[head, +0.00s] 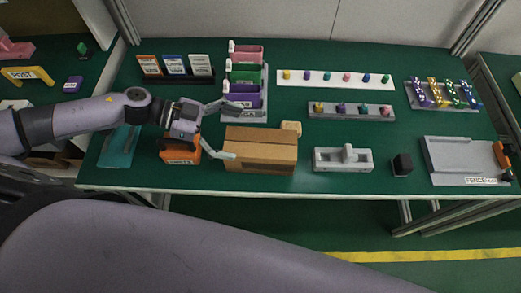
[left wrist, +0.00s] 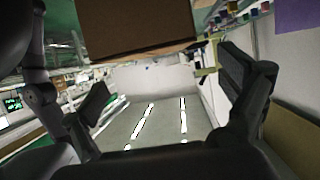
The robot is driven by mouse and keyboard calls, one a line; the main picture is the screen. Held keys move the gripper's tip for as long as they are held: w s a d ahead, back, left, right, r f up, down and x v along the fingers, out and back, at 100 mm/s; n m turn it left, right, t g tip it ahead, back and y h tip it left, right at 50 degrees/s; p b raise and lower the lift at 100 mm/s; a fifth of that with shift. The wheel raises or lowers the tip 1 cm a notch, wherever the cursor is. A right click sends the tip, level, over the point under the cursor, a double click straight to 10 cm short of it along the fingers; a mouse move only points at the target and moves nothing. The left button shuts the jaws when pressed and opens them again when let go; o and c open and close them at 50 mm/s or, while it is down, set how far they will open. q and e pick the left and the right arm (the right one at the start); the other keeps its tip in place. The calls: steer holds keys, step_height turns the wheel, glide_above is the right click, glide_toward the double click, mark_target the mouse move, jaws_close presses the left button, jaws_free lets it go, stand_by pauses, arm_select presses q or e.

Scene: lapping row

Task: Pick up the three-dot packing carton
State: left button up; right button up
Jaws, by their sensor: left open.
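A brown cardboard carton (head: 260,150) sits on the green table, front of centre-left. No dots can be made out on it, so I cannot tell whether it is the three-dot one. My left gripper (head: 230,131) is open and empty at the carton's left end. One fingertip shows toward the rear beyond the carton, and the other overlaps its front left edge; contact cannot be told. In the left wrist view, a brown box face (left wrist: 135,28) fills the top, above the spread fingers of my left gripper (left wrist: 168,88). My right gripper is out of view.
An orange bin (head: 180,157) lies under my left gripper. Pink, green and purple bins (head: 243,97) stand behind the carton, with a small tan block (head: 291,127) at its rear right. A grey fixture (head: 343,160) stands to the right, with bare table between.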

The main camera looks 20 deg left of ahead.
mark_target(258, 143)
arm_select(q)
steer(key=shift+d+f, duration=0.2)
steer(key=shift+d, duration=0.3)
steer(key=p+x, duration=0.1)
steer(key=x, duration=0.3)
steer(key=shift+s+d+f, duration=0.1)
steer(key=shift+d+f, duration=0.3)
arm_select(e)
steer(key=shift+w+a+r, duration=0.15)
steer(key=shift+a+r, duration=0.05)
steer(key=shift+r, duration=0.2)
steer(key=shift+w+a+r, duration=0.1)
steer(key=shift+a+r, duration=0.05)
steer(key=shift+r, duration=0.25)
arm_select(q)
steer(key=shift+c, duration=0.4)
steer(key=shift+c, duration=1.3)
steer(key=c, duration=1.3)
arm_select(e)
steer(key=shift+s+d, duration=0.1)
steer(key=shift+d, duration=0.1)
